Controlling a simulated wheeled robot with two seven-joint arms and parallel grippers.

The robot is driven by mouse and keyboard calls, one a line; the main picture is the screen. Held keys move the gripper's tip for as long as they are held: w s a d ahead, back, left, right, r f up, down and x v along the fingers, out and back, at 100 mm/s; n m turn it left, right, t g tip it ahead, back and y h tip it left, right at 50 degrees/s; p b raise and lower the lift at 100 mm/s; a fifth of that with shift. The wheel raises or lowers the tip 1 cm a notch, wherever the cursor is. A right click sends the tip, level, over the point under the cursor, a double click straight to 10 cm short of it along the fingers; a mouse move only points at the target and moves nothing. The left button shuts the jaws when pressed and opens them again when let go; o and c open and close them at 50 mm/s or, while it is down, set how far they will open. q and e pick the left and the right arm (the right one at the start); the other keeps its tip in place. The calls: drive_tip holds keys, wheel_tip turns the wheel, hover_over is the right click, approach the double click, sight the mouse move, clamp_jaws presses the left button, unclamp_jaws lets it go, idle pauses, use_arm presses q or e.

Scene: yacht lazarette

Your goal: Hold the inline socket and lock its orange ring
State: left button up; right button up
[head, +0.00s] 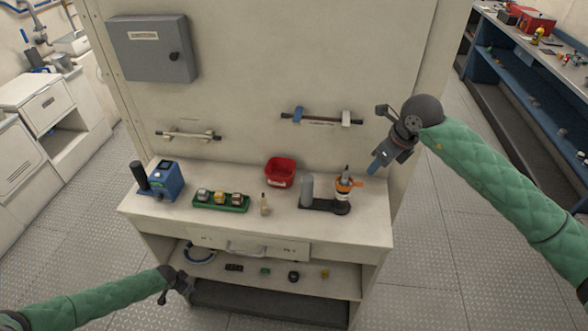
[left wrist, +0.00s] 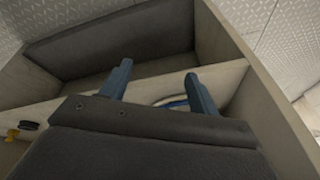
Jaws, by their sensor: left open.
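The inline socket with its orange ring (head: 345,185) stands upright at the right end of a black stand (head: 318,206) on the bench top. A grey cylinder (head: 307,188) stands at the stand's left end. My right gripper (head: 376,166) is up and to the right of the socket, apart from it, pointing down; its jaw gap is unclear. My left gripper (head: 187,289) is low at the bench's left front, by the lower shelf. In the left wrist view its two blue fingers (left wrist: 160,84) are apart with nothing between them.
On the bench (head: 375,222) are a blue device (head: 167,182), a green tray (head: 221,203) with small parts, a small pale bottle (head: 265,204) and a red bin (head: 281,171). A drawer (head: 248,245) and a lower shelf (head: 340,275) with several small items are below.

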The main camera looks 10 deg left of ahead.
use_arm(q)
drive_tip(key=s+a+r+g+y, duration=0.1)
drive_tip(key=s+a+r, duration=0.1)
drive_tip(key=a+r, duration=1.05)
drive_tip(key=s+a+r+g, duration=0.1)
drive_tip(key=s+a+r, duration=0.1)
drive_tip(key=a+r, duration=1.05)
drive_tip(key=w+a+r+m+t, duration=0.1)
drive_tip(key=w+a+r+m, duration=0.3)
drive_tip(key=r, duration=1.1)
drive_tip(key=w+a+r+n+y, duration=0.1)
drive_tip(key=a+r, duration=0.5)
drive_tip(key=r, duration=0.8)
drive_tip(key=w+a+r+m+t, duration=0.1)
drive_tip(key=w+a+r+m, duration=0.2)
drive_tip(key=r, duration=1.2)
drive_tip(key=m+g+h, duration=0.2)
drive_tip(key=m+g, duration=0.2)
drive_tip(key=m, duration=0.1)
hover_over(306, 188)
drive_tip(key=w, duration=0.2)
wheel_tip(306, 188, down, 15)
drive_tip(key=shift+a+r, duration=0.1)
drive_tip(key=shift+f, duration=3.85)
